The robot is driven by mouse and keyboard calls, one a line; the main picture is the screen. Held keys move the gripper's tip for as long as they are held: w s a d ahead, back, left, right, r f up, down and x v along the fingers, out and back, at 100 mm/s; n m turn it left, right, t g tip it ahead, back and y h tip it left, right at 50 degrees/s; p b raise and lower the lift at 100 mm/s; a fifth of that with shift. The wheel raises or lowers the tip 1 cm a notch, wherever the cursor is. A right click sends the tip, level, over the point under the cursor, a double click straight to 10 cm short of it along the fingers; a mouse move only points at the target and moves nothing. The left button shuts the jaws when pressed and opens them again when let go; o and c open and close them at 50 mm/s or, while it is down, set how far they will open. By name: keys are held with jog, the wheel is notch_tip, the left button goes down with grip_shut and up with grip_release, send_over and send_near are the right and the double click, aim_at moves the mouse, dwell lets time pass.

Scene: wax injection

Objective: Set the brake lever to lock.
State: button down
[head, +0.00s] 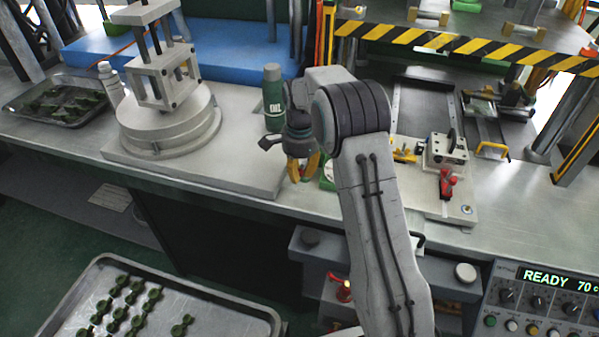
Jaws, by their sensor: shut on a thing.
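My gripper (303,166), with yellow-orange fingers under a dark wrist, points down at the right end of the pale base plate (235,172) that carries the round turntable (168,125). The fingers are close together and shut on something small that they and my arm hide. I cannot make out a brake lever clearly, nor its lock mark or position. A round green-and-white dial-like thing (328,172) shows just right of the fingers, partly behind my arm.
A green bottle (273,98) stands close behind my gripper. Right of my arm is a fixture with a red handle (447,184). Trays of green parts lie at far left (60,101) and front left (200,302). A striped bar (460,44) crosses behind.

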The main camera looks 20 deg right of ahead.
aim_at(300, 170)
jog(key=c, duration=1.1)
grip_release()
jog(key=shift+c, duration=0.2)
notch_tip(300, 170, up, 12)
